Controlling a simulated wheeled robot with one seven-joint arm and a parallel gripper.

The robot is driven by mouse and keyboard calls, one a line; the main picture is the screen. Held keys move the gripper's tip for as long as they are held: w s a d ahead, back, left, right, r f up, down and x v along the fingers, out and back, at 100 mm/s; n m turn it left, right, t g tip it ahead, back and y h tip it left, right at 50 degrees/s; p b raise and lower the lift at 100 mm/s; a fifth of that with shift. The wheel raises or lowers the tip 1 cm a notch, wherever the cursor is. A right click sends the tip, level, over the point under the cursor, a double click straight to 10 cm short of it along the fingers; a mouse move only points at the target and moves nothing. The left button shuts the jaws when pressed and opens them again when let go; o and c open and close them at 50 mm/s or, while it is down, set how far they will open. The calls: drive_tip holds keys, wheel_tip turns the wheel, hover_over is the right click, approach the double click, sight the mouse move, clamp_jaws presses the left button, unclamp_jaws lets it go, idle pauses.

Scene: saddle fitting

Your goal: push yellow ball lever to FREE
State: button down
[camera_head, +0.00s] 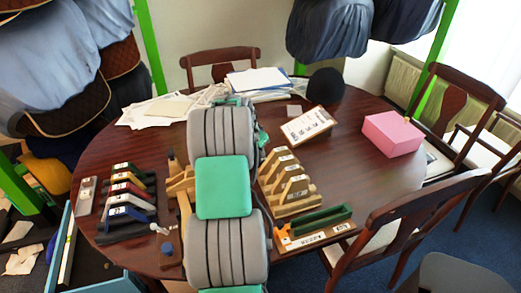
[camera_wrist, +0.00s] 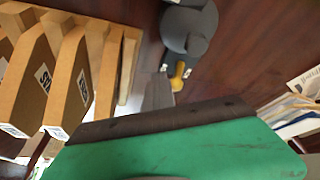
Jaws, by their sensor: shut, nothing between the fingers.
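The yellow ball lever (camera_wrist: 177,80) shows in the wrist view, on the near side of a dark grey rounded fixture (camera_wrist: 188,22). Small white labels lie on both sides of the lever, too small to read. My gripper (camera_wrist: 158,92) is shut and empty, its grey fingertips just left of and below the yellow ball. A small gap seems to separate them, but I cannot tell whether they touch. In the head view my arm covers the middle of the table and hides the lever and my gripper.
A wooden stepped rack (camera_head: 287,185) stands right of my arm; wooden uprights with labels (camera_wrist: 70,80) fill the wrist view's left side. The round table (camera_head: 345,185) also bears a green tray (camera_head: 318,222), a pink box (camera_head: 392,134), a tilted label board (camera_head: 306,125) and coloured blocks (camera_head: 128,190).

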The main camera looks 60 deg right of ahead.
drive_tip(key=shift+w+d+p, duration=0.3)
drive_tip(key=shift+w+d, duration=0.75)
drive_tip(key=shift+w, duration=0.05)
drive_tip(key=shift+s+a, duration=0.1)
drive_tip(key=shift+s+a+b, duration=0.35)
drive_tip(key=shift+r+p, duration=2)
drive_tip(key=shift+r, duration=1.5)
drive_tip(key=shift+r, duration=0.1)
